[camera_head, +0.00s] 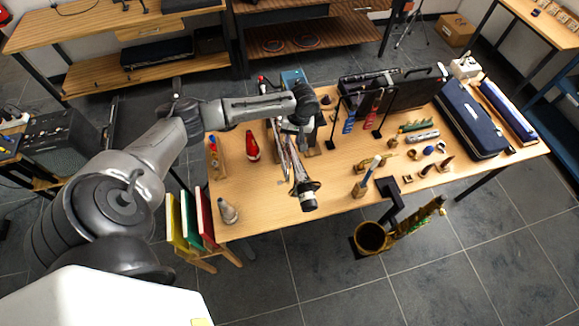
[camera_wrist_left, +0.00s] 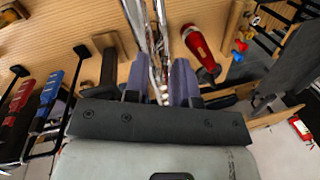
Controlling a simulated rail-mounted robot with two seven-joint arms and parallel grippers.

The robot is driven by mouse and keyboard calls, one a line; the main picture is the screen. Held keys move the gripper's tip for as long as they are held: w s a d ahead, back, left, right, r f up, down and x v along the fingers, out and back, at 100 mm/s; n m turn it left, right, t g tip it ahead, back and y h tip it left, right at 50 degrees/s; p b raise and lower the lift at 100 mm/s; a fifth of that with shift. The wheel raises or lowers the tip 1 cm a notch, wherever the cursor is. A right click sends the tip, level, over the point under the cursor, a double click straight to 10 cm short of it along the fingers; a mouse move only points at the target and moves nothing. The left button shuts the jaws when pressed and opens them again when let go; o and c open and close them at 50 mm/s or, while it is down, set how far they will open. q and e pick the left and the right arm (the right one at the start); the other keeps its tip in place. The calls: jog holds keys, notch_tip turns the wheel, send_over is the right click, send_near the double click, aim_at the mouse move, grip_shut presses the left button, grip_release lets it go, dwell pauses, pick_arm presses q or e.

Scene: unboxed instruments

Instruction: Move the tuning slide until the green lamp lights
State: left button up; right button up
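A long silver brass instrument (camera_head: 287,158) lies on the wooden table, its dark bell end (camera_head: 305,188) toward the near edge. Its slim parallel tubes (camera_wrist_left: 151,38) run down the middle of the left wrist view. My left gripper (camera_head: 290,146) is low over these tubes. In the wrist view its two purple-grey fingers (camera_wrist_left: 160,85) stand apart, one on each side of the tubes; I cannot make out contact. The tuning slide cannot be told apart from the other tubing. No lit green lamp can be made out. My right gripper is not in view.
A blue box (camera_head: 293,78) stands behind. Dark stands with red and blue handled tools (camera_head: 349,122) are to the right. The front left tabletop is mostly clear.

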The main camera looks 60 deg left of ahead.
aim_at(284, 161)
pick_arm(q)
jog(key=s+f+n, duration=0.1)
jog(key=f, duration=0.3)
jog(key=f+n, duration=0.1)
jog(key=f, duration=0.4)
jog(key=s+a+f+n, duration=0.1)
jog(key=f, duration=0.3)
jog(key=shift+s+f+n, duration=0.15)
jog(key=shift+s+n, duration=0.15)
jog(key=shift+n, duration=0.1)
jog(key=shift+c, duration=0.3)
grip_shut()
